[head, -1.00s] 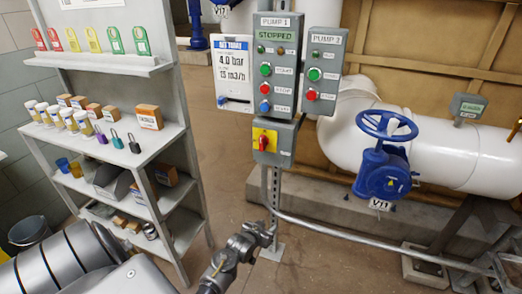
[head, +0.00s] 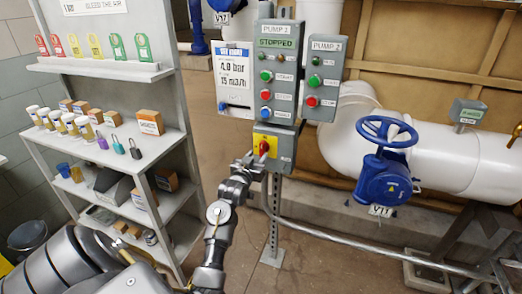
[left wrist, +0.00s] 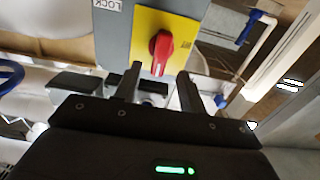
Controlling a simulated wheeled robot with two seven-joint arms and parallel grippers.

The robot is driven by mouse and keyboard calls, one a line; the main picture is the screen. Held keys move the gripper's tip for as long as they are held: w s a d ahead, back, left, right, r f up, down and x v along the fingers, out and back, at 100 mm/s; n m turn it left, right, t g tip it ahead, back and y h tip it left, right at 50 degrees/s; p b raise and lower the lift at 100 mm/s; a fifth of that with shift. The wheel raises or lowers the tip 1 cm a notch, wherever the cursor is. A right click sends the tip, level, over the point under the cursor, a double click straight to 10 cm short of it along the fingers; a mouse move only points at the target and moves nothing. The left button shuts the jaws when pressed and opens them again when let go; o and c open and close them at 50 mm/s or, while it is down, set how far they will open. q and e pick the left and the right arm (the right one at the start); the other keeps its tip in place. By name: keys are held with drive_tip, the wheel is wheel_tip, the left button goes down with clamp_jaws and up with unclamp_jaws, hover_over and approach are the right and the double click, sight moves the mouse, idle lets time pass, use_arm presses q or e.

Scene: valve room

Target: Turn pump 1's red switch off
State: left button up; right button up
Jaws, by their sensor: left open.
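Pump 1's red rotary switch (head: 264,148) sits on a yellow plate on a small grey box (head: 283,157) below the pump control panel. In the left wrist view the red handle (left wrist: 161,50) stands roughly upright in that picture, on the yellow plate (left wrist: 181,27). My left gripper (head: 250,164) is just in front of the box, at the lower left of the switch. Its two fingers (left wrist: 158,88) are open and empty, with the handle beyond and between them, apparently not touched. My right gripper is not in view.
The pump panel (head: 278,68) reads STOPPED and has several lamps and buttons; a second pump panel (head: 324,78) hangs beside it. A white gauge card (head: 235,80) is at left. A shelf unit (head: 160,150) stands left, a blue valve wheel (head: 388,131) right.

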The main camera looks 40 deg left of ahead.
sight(261, 149)
use_arm(q)
drive_tip(key=x, duration=0.5)
clamp_jaws()
